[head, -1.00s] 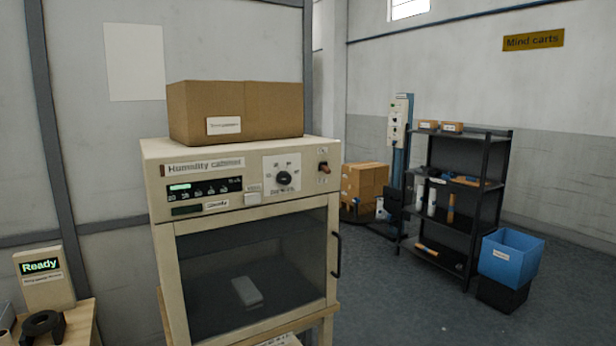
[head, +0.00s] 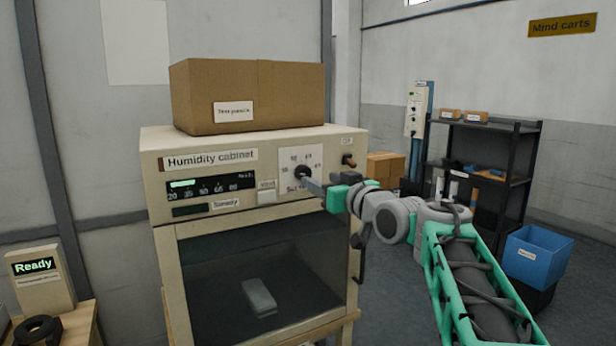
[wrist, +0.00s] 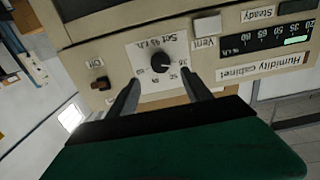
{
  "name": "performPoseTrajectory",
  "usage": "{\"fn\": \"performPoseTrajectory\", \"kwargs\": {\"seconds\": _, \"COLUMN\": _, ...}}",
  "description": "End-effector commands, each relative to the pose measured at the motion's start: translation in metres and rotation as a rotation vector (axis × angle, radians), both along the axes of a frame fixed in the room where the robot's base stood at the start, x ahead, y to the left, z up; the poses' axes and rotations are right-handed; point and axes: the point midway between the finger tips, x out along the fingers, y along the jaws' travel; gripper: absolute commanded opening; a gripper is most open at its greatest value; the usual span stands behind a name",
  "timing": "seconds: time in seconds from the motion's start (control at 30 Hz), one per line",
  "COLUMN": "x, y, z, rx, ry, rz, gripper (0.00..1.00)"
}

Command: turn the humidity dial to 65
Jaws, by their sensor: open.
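The humidity cabinet (head: 160,192) is a cream box with a dark window. Its humidity dial (head: 302,172) is a black round knob on a white scale plate at the upper right of the front. The dial also shows in the wrist view (wrist: 161,63), upside down, with its marks partly blurred. My gripper (head: 308,182) reaches in from the right in front of the dial. In the wrist view its two fingers (wrist: 160,92) are open and apart, one on each side below the dial, with nothing between them. I cannot tell if they touch it.
A cardboard box (head: 250,95) sits on the cabinet. A toggle switch (head: 348,160) is just right of the dial and a Vent button (head: 267,190) left of it. A display (head: 210,187) shows a short green bar. A black shelf (head: 480,190) and blue bin (head: 538,255) stand right.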

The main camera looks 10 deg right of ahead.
Motion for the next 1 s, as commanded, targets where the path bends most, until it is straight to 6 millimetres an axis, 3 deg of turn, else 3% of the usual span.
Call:
{"fn": "performPoseTrajectory", "kwargs": {"seconds": 0.4, "x": 0.065, "y": 0.022, "z": 0.003, "rx": 0.0, "ry": 0.001, "rz": 0.0, "gripper": 0.58}}
{"fn": "performPoseTrajectory", "kwargs": {"seconds": 0.7, "x": 0.07, "y": 0.024, "z": 0.001, "rx": -0.001, "ry": 0.001, "rz": -0.001, "gripper": 0.58}}
{"fn": "performPoseTrajectory", "kwargs": {"seconds": 1.0, "x": 0.07, "y": 0.024, "z": 0.001, "rx": -0.001, "ry": 0.001, "rz": -0.001, "gripper": 0.33}}
